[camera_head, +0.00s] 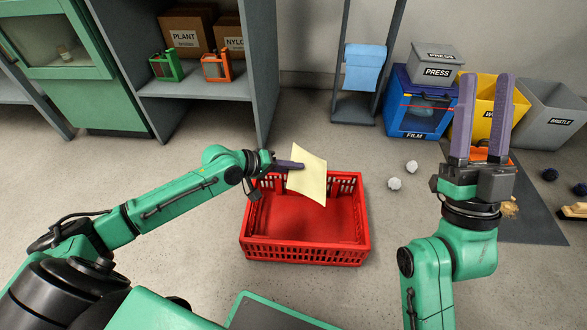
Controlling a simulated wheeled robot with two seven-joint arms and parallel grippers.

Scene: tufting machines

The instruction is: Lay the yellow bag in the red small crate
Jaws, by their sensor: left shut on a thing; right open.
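The yellow bag (308,176) is a flat, pale yellow sheet-like shape. My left gripper (291,166) is shut on its left edge and holds it up over the back part of the red small crate (304,252). The crate stands on the floor in front of me, with slotted walls, and the part of its inside that shows is empty. The bag hides part of the crate's back wall. My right gripper (482,118) is open and empty, pointing up, to the right of the crate.
White crumpled balls (394,183) lie on the floor right of the crate. A blue FILM bin (418,104), a yellow bin (490,100) and a grey BRISTLE bin (552,112) stand at the back right. A grey shelf (195,88) holds boxes at the back left.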

